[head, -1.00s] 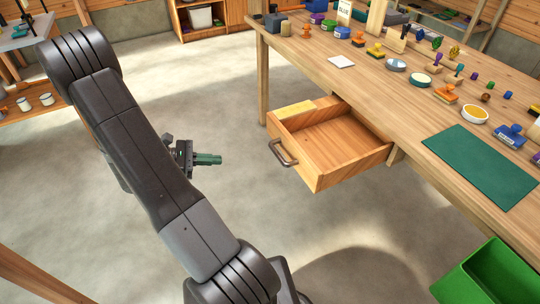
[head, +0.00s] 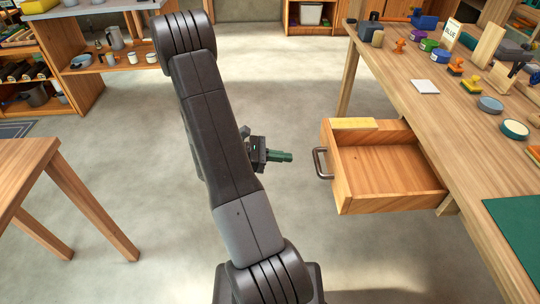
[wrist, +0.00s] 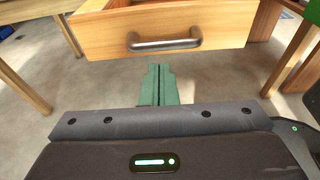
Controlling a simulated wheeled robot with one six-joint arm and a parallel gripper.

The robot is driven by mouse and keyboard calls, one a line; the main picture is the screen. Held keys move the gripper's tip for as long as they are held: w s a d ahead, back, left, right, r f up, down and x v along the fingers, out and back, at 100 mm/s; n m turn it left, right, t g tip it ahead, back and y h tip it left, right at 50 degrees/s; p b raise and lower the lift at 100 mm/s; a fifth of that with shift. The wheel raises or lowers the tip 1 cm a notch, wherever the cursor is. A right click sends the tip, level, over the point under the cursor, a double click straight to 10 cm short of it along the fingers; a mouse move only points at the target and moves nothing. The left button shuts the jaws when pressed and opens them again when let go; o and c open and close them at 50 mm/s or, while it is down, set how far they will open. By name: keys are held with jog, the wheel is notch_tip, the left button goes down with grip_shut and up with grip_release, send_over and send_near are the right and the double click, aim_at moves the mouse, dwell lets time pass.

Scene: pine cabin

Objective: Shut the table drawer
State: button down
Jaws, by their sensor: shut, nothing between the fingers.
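The table drawer (head: 385,205) is pulled well out of the wooden table (head: 425,112), its inside showing. In the wrist view the drawer front (wrist: 160,30) and handle (wrist: 164,41) are straight ahead, above the green fingertips (wrist: 160,84). The fingers are together and empty, not touching the handle.
The table top carries several stamps, dishes and a green mat (head: 515,219). Another wooden table (head: 22,165) stands at left, and shelves (head: 108,60) at the back left. The concrete floor around the gripper is clear.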

jog(key=x, duration=0.6)
jog(key=shift+d, duration=0.4)
jog(key=shift+f, duration=0.15)
jog(key=b, duration=0.7)
send_near(391, 165)
jog(key=d, duration=0.3)
jog(key=d+r, duration=0.1)
jog(key=d, duration=0.1)
jog(key=d+r, duration=0.1)
jog(key=d, duration=0.2)
jog(key=shift+s+d+r, duration=0.1)
jog(key=shift+d, duration=0.2)
jog(key=shift+d+r, duration=0.1)
jog(key=shift+d, duration=0.4)
jog(key=shift+r, duration=0.1)
jog(key=shift+d+r, duration=0.1)
